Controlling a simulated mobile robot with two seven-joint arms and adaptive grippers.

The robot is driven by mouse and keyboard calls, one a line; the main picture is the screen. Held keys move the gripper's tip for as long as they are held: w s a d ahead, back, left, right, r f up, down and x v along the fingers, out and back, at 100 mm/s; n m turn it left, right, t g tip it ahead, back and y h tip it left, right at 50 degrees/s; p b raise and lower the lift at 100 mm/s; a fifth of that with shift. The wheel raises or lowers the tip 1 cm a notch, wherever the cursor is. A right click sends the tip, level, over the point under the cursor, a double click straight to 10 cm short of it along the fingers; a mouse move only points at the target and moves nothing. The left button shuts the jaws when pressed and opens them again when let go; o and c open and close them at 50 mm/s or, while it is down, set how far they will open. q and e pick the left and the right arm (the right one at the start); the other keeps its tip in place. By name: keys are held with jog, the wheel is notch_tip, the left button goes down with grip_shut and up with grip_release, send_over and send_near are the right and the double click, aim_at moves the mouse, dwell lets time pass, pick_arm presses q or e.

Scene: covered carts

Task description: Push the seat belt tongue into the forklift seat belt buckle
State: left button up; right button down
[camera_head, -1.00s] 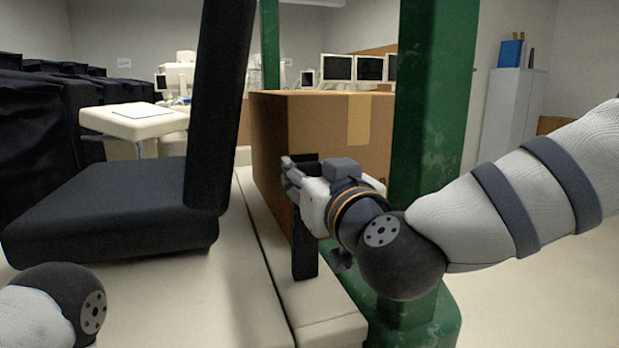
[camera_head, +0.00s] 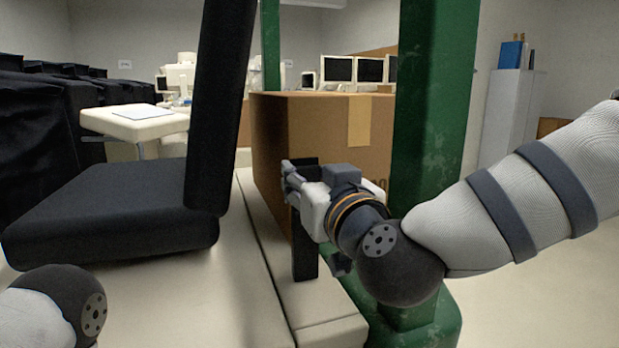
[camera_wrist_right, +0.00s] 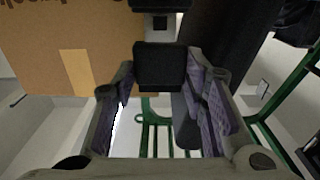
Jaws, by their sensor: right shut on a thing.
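My right gripper (camera_head: 290,182) is shut on the seat belt tongue, a black block whose upper end (camera_head: 305,163) shows just behind the fingers in the head view. In the right wrist view the tongue's black body (camera_wrist_right: 160,66) sits between the two fingers (camera_wrist_right: 160,80). A short plate (camera_wrist_right: 160,23) points from it toward a black piece at the top edge, the buckle (camera_wrist_right: 165,4). In the head view the buckle (camera_head: 305,257) is a black upright post below the gripper. The fingers hide the meeting of tongue and buckle, so I cannot tell how deep the plate sits. My left gripper is out of view.
The black seat (camera_head: 110,215) and its tall backrest (camera_head: 218,110) stand left of the gripper. A cardboard box (camera_head: 320,130) is close behind it. A green post (camera_head: 432,110) rises just right, beside my right arm. The cream base (camera_head: 210,290) is clear in front.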

jog(key=shift+f, duration=1.3)
jog(key=c, duration=0.9)
grip_release()
jog(key=v, duration=0.7)
jog(key=shift+s+d, duration=0.15)
jog(key=shift+s, duration=0.1)
